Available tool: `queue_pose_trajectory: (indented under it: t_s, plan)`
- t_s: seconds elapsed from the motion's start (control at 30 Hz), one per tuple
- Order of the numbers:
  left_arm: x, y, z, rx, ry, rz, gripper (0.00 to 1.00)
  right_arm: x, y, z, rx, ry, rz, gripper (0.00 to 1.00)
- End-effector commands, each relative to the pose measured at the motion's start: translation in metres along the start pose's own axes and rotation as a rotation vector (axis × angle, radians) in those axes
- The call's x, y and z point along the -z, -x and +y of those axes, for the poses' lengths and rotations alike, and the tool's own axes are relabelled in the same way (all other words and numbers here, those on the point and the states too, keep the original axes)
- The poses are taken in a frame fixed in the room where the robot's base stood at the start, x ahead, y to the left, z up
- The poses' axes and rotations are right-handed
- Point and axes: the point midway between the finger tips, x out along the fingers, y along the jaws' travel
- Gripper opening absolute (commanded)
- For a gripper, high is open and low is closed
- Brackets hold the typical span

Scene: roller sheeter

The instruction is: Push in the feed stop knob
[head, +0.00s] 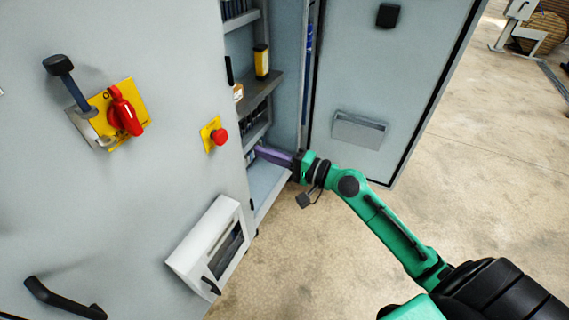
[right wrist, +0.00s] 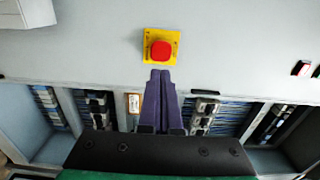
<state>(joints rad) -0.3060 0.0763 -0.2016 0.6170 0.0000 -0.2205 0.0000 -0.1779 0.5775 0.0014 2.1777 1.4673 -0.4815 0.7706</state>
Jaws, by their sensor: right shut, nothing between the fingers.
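The red round knob (head: 220,137) stands out from a small yellow plate on the grey cabinet front; I take it as the feed stop knob, as its lettering is too small to read. It also shows in the right wrist view (right wrist: 161,50), just beyond my fingertips. My right gripper (head: 257,150) is shut and empty, its purple fingers pointing left, right of and slightly below the knob. In the right wrist view the fingertips (right wrist: 160,73) show a little below the yellow plate. I see no contact with the knob. My left gripper is not in view.
A red rotary handle (head: 124,112) on a larger yellow plate sits farther left, beside a black-knobbed lever (head: 62,72). An open cabinet door (head: 385,75) stands behind my right arm. Shelves (head: 262,88) with electrical parts lie inside. A white box (head: 207,243) juts out below the knob.

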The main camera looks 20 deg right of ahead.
Motion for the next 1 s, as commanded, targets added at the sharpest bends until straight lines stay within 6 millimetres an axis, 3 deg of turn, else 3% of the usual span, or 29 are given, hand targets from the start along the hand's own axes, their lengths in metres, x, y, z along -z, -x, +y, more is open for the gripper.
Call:
queue_pose_trajectory:
  t_s: [0.1, 0.23, 0.77, 0.87, 0.97, 1.0]
  plan:
    - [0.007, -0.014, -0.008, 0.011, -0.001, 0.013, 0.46, 0.000, 0.024, 0.006, -0.004, -0.001, 0.001, 0.00]
    - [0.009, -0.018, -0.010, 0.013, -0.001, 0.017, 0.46, 0.000, 0.038, 0.004, -0.002, 0.000, 0.001, 0.00]
    - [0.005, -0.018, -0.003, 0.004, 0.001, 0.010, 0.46, 0.001, 0.042, 0.002, -0.005, 0.001, 0.004, 0.00]
    - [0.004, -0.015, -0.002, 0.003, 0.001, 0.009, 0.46, 0.018, 0.046, 0.022, -0.041, 0.016, 0.052, 0.00]
    - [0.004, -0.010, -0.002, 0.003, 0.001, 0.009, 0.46, 0.053, 0.060, 0.078, -0.154, 0.067, 0.159, 0.00]
    - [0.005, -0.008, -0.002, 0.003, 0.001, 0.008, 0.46, 0.068, 0.071, 0.109, -0.222, 0.097, 0.207, 0.00]
